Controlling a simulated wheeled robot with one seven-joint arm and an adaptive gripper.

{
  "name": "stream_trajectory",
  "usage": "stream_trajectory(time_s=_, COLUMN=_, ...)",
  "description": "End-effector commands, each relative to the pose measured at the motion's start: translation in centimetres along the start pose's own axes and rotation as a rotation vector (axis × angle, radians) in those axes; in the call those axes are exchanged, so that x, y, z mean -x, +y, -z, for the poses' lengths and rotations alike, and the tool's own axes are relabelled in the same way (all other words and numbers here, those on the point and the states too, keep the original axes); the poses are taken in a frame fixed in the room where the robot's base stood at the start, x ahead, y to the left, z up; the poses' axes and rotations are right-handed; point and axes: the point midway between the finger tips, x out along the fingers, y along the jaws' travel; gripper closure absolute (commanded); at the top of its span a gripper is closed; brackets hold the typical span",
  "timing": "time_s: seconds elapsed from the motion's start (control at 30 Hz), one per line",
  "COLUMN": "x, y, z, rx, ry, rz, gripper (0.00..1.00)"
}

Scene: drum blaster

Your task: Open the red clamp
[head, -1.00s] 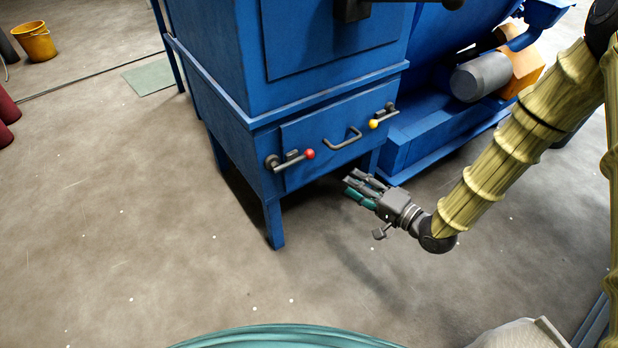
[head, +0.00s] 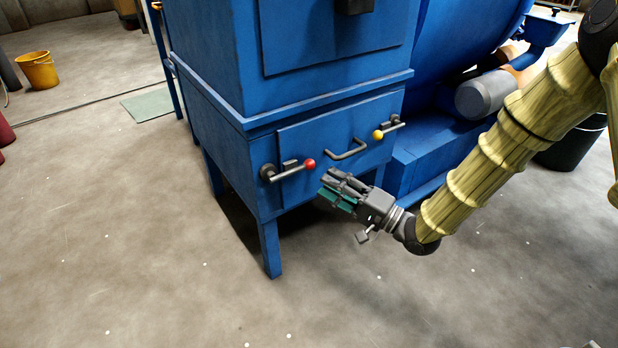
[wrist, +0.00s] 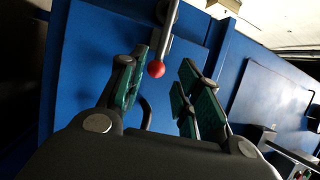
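The red clamp (head: 309,163) is a dark lever with a red ball knob on the left of the blue machine's lower door (head: 335,135). Its lever lies roughly level, the knob to the right. My gripper (head: 330,190) is below and right of the knob in the head view, apart from it. In the wrist view, the red knob (wrist: 156,69) shows beyond and between the fingers of my gripper (wrist: 160,95). The fingers are spread with green pads, and nothing is between them.
A yellow-knobbed clamp (head: 378,134) is on the door's right side, with a bar handle (head: 345,150) between the two clamps. A machine leg (head: 269,248) stands below left. A grey motor (head: 486,95) is at the right. The floor in front is clear.

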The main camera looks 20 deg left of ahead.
Motion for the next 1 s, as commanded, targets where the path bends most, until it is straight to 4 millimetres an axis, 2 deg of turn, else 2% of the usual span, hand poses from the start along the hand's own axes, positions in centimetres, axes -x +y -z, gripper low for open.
stream_trajectory(time_s=0.2, x=-3.5, y=0.4, z=-0.1, rx=0.003, ry=-0.002, rz=0.000, gripper=0.66)
stream_trajectory(time_s=0.4, x=-5.8, y=0.3, z=0.0, rx=0.002, ry=-0.001, rz=0.001, gripper=0.66)
stream_trajectory(time_s=0.6, x=-6.8, y=0.1, z=0.0, rx=0.001, ry=0.000, rz=0.000, gripper=0.66)
stream_trajectory(time_s=0.87, x=-6.8, y=0.0, z=0.0, rx=0.000, ry=0.001, rz=0.000, gripper=0.66)
stream_trajectory(time_s=1.0, x=-6.8, y=0.0, z=0.0, rx=0.000, ry=0.001, rz=0.000, gripper=0.88)
